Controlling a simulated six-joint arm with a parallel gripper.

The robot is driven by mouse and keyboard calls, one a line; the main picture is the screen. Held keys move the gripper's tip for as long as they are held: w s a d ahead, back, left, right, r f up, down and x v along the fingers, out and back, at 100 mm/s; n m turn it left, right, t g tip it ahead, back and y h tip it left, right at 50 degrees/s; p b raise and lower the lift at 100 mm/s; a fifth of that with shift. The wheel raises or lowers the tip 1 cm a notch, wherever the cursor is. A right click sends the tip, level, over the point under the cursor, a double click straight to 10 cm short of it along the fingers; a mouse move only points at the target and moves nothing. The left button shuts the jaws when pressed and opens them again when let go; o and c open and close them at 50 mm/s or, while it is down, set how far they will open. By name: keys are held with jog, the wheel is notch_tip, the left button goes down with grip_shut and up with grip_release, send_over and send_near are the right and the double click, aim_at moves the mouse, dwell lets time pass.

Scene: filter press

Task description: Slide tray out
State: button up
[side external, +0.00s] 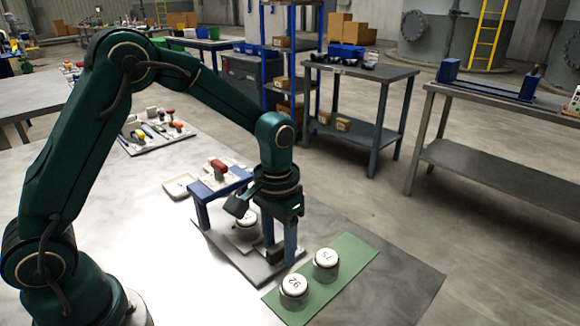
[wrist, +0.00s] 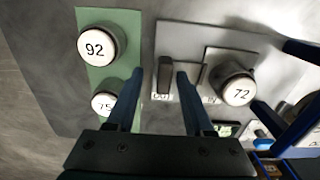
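The tray (wrist: 211,60) is a light square plate carrying a white-lidded jar marked 72 (wrist: 238,90). A dark upright handle (wrist: 165,76) stands beside it, with "OUT" and "IN" lettering near its base. My gripper (wrist: 160,74) is open, with one finger on each side of the handle in the wrist view. Gaps show, and I cannot tell how deep the fingers reach. In the side view the jar (side external: 246,219) sits under the blue press frame (side external: 203,214), beside my gripper, partly hidden.
Jars marked 92 (side external: 293,286) and 75 (side external: 326,259) stand on a green mat (side external: 351,258) to the right of the press. The dark table end (side external: 405,278) is bare.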

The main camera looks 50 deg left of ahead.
jog(key=shift+r, duration=0.1)
jog(key=shift+r, duration=2.5)
jog(key=shift+w+r, duration=0.1)
jog(key=shift+r, duration=0.1)
jog(key=s+a+r+t, duration=0.2)
jog(key=s+r+t, duration=0.25)
jog(key=r, duration=0.55)
jog(key=s+f+t, duration=0.1)
jog(key=s+f, duration=0.1)
jog(key=s, duration=0.7)
jog(key=shift+s+a+f, duration=0.2)
jog(key=shift+f, duration=0.2)
